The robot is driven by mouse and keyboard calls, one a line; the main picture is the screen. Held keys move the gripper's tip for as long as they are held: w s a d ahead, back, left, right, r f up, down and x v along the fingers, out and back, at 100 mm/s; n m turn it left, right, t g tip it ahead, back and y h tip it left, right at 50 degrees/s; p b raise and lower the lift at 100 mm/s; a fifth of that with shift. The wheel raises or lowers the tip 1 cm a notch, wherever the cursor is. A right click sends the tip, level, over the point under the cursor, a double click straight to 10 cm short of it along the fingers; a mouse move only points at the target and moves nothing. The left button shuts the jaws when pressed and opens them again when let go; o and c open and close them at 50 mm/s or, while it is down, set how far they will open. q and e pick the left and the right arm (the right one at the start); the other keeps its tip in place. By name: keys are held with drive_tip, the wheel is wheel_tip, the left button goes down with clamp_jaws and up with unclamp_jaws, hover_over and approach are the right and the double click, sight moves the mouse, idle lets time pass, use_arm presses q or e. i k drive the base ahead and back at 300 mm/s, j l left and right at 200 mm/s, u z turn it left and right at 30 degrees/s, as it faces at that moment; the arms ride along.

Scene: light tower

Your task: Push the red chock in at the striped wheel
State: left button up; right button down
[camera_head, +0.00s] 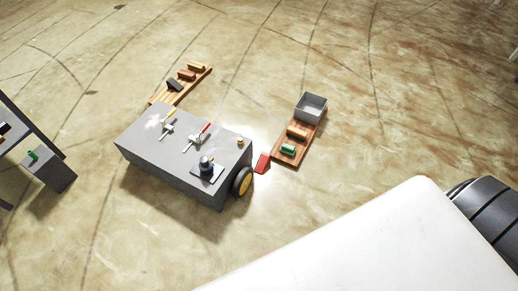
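The red chock (262,163) is a small red wedge on the floor, just right of the grey box-shaped unit. A wheel (242,181) with a dark tyre and yellow hub is on the near right end of the grey unit (160,160). Stripes on it are too small to make out. The chock lies up and right of the wheel, close to it; I cannot tell if they touch. Neither of my grippers is in view.
A wooden board (285,156) with an orange block, a green piece and a grey open bin (311,107) lies right of the chock. Another board (161,93) lies behind the unit. A dark frame (50,172) stands left. Floor in front is clear.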

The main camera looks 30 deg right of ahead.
sight(264, 160)
drive_tip(key=i+l+u, duration=0.15)
drive_tip(key=l+u, duration=0.25)
drive_tip(key=i+l+u, duration=0.1)
drive_tip(key=l+u, duration=0.3)
